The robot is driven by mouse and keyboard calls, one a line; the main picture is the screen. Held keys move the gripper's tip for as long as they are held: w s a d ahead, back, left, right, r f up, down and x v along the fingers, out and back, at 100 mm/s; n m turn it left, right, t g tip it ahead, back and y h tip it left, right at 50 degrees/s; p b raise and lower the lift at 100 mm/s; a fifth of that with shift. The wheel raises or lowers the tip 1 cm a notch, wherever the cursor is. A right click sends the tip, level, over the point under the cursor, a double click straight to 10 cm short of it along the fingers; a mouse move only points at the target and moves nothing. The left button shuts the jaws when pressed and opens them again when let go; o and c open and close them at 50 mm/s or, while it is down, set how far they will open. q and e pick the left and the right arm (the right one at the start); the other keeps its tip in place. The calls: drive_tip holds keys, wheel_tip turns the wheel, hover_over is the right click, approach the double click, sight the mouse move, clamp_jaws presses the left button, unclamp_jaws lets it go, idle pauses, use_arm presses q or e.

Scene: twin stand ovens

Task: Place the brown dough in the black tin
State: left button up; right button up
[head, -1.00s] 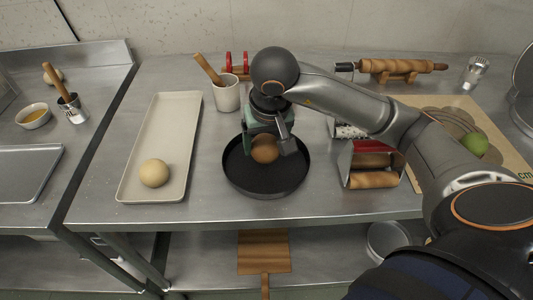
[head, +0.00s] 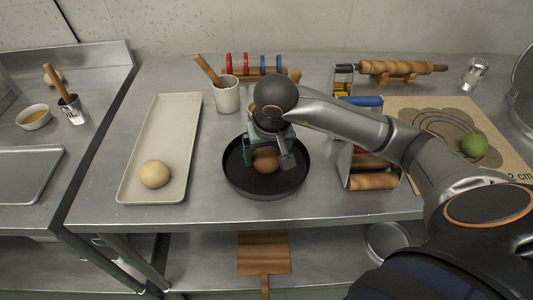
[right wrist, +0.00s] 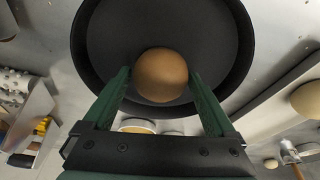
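The brown dough (head: 265,160) is a round ball inside the rim of the black tin (head: 290,183), near its middle. My right gripper (head: 268,152) reaches down over the tin with one finger on each side of the dough, shut on it. In the right wrist view, the dough (right wrist: 160,75) sits between the green fingertips (right wrist: 160,80), with the tin (right wrist: 215,45) around and below it. I cannot tell whether the dough touches the tin's floor. My left gripper is not in view.
A long pale tray (head: 165,125) with a light dough ball (head: 154,174) lies left of the tin. A utensil crock (head: 226,95) stands behind. A metal holder with wooden rolls (head: 372,181) is to the right, and a green ball (head: 474,145) rests on a mat (head: 505,165).

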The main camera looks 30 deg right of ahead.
sight(270, 165)
drive_tip(key=shift+o, duration=0.5)
drive_tip(key=shift+r+p, duration=0.25)
drive_tip(key=shift+p, duration=0.05)
drive_tip(key=p+v, duration=0.1)
drive_tip(key=v, duration=1)
drive_tip(key=shift+r, duration=0.4)
